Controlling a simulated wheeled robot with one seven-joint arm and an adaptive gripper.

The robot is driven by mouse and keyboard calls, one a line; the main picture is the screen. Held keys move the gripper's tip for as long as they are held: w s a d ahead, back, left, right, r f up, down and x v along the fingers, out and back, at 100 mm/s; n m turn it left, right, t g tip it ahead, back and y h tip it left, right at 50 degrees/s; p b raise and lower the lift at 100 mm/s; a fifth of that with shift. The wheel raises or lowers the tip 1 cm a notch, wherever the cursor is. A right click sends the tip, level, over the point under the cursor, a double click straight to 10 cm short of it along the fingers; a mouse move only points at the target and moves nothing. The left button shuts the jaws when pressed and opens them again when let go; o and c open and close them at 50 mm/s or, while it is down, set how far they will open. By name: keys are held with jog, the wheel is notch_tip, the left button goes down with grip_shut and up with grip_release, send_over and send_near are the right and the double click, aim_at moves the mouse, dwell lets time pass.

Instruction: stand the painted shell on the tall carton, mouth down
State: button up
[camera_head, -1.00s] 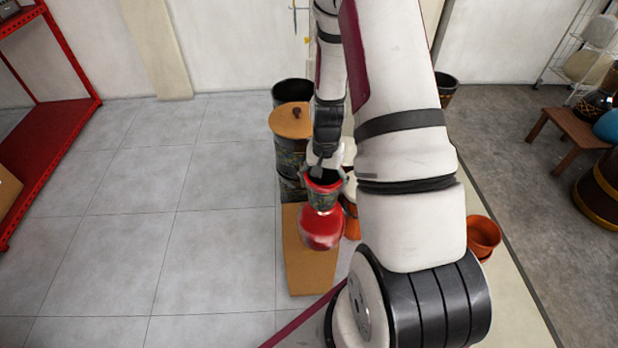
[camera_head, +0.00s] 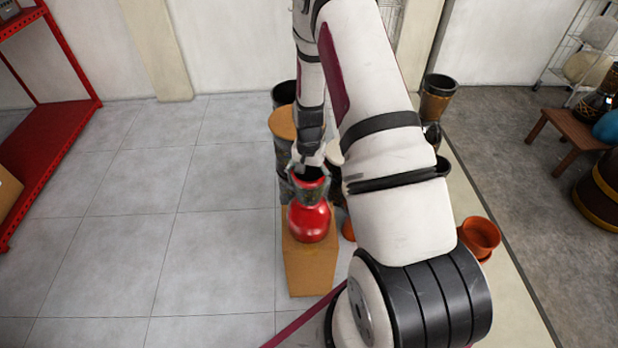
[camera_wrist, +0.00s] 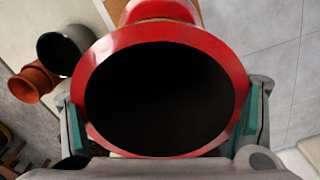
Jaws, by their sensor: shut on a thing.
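My gripper (camera_head: 310,179) is shut on the narrower upper part. In the wrist view, the shell's upper red rim (camera_wrist: 160,33) surrounds a dark hollow, with a finger pad on each side. The tall carton (camera_head: 310,272) is a brown box under the shell in the head view. The shell looks upright and over the carton's top. Its lower end faces down and is hidden, so I cannot tell whether it touches the carton.
Several drums, one with a tan top (camera_head: 290,122), stand close behind the carton. Orange pots (camera_head: 481,236) are to the right, beyond my arm. A red shelf rack (camera_head: 60,130) stands far left. The tiled floor left of the carton is clear.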

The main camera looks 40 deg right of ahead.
jog(key=shift+f, duration=0.1)
jog(key=o, duration=2)
